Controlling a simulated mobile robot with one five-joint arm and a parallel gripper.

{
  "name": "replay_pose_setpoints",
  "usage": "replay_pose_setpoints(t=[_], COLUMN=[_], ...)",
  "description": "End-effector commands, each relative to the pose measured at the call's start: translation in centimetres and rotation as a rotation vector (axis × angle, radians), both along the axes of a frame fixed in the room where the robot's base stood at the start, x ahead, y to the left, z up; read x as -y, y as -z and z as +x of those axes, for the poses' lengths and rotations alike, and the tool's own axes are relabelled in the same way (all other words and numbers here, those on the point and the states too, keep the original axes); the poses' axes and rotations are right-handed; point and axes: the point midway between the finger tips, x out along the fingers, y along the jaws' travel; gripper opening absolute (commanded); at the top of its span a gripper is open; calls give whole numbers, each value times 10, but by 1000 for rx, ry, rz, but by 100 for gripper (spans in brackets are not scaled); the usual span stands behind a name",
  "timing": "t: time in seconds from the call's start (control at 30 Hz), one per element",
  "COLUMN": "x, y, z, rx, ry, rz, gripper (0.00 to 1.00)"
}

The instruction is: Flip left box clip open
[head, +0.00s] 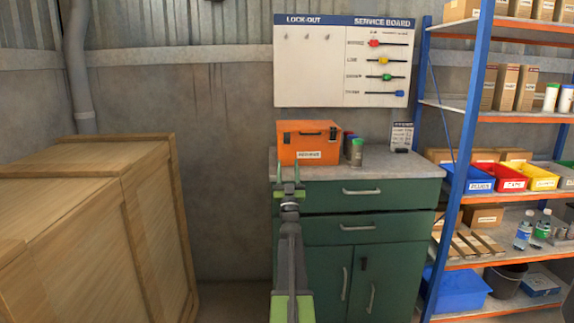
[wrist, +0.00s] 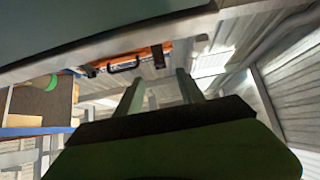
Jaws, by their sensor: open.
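An orange box (head: 309,155) stands on the green cabinet's grey top. Its front has a dark handle and a pale label. The left clip (head: 285,137) is a small dark piece on the box's upper left front; whether it is latched is too small to tell. My gripper (head: 289,165) is open and empty, its two green fingers pointing up at the cabinet's front edge, low in front of the box's left side. In the wrist view the gripper (wrist: 158,90) shows open below the orange box (wrist: 135,54), whose left clip (wrist: 157,57) looks dark.
The green cabinet (head: 355,202) has a projecting top edge close to my gripper. Jars (head: 355,152) stand right of the box. A wooden crate (head: 95,210) fills the left, and a blue-post shelf (head: 465,165) stands at right. A service board (head: 340,60) hangs behind.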

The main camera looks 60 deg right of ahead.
Motion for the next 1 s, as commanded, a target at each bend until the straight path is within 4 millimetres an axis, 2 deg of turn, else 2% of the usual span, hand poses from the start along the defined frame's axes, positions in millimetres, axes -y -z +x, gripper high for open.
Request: replay_pose_setpoints(t=[0.03, 0.2, 0.3, 1.0], x=[-12, -35, -43, -47], y=[22, 48, 56, 58], z=[-9, -25, -30, -35], rx=[0, 0, 0, 1], ry=[0, 0, 0, 1], rz=[0, 0, 0, 0], gripper=[45, 45, 45, 45])
